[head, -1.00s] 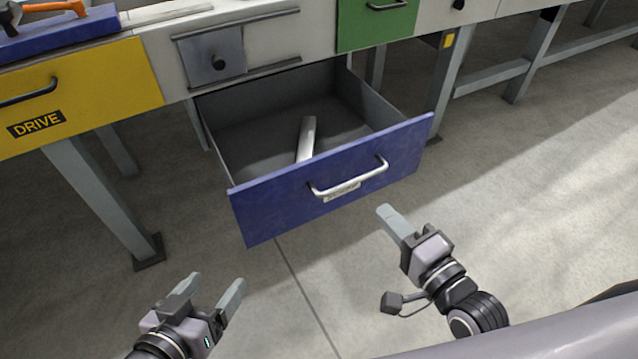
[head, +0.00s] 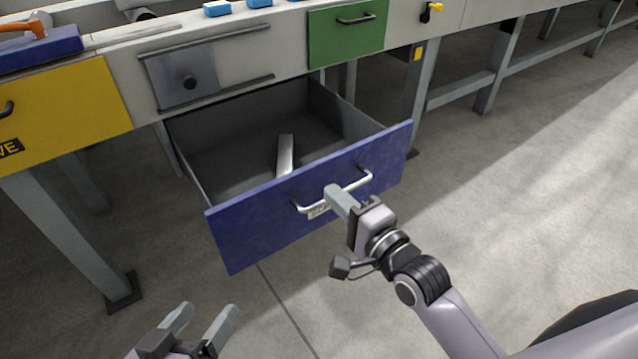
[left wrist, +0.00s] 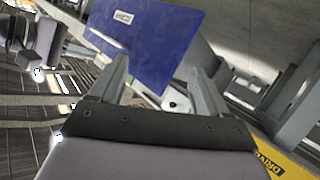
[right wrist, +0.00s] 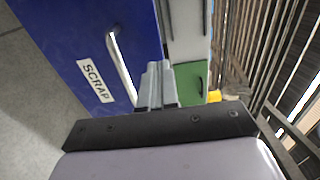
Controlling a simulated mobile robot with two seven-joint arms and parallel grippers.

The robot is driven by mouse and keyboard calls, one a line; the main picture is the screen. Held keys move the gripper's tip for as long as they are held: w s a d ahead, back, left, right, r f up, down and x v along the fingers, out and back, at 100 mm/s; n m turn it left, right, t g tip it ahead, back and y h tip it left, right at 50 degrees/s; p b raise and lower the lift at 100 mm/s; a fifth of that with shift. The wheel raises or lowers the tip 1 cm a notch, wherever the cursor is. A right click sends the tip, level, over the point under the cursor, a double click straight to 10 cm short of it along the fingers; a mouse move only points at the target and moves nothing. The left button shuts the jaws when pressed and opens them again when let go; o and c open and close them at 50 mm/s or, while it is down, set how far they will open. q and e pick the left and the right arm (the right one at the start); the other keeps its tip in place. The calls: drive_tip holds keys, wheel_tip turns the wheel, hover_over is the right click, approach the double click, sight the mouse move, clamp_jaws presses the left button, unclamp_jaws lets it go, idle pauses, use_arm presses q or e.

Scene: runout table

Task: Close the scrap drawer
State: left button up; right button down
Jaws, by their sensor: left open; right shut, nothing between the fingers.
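The scrap drawer has a blue front (head: 250,225) with a silver bar handle (head: 355,184) and stands pulled out below the bench. Its grey inside holds one pale flat piece (head: 285,155). The right wrist view shows its SCRAP label (right wrist: 96,81) and handle (right wrist: 120,62). My right gripper (head: 333,192) is shut and empty, its fingertips at the handle in the head view; I cannot tell if they touch it. My left gripper (head: 208,312) is open and empty, low in front of the drawer's left side. The blue front also shows beyond its fingers in the left wrist view (left wrist: 150,40).
Bench legs (head: 75,240) stand left. The floor in front is clear.

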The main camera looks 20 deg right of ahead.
sight(309, 170)
drive_tip(key=b+x, duration=0.1)
drive_tip(key=x, duration=0.2)
drive_tip(key=shift+w+a, duration=0.15)
drive_tip(key=shift+w, duration=0.2)
drive_tip(key=shift+w+a+b, duration=0.15)
drive_tip(key=shift+w+b, duration=0.15)
drive_tip(key=shift+w, duration=0.05)
drive_tip(key=shift+w+a, duration=0.15)
drive_tip(key=shift+w, duration=0.4)
use_arm(q)
drive_tip(key=shift+t, duration=0.3)
drive_tip(key=shift+w, duration=0.1)
use_arm(e)
drive_tip(key=shift+w+r, duration=0.1)
drive_tip(key=shift+w, duration=0.05)
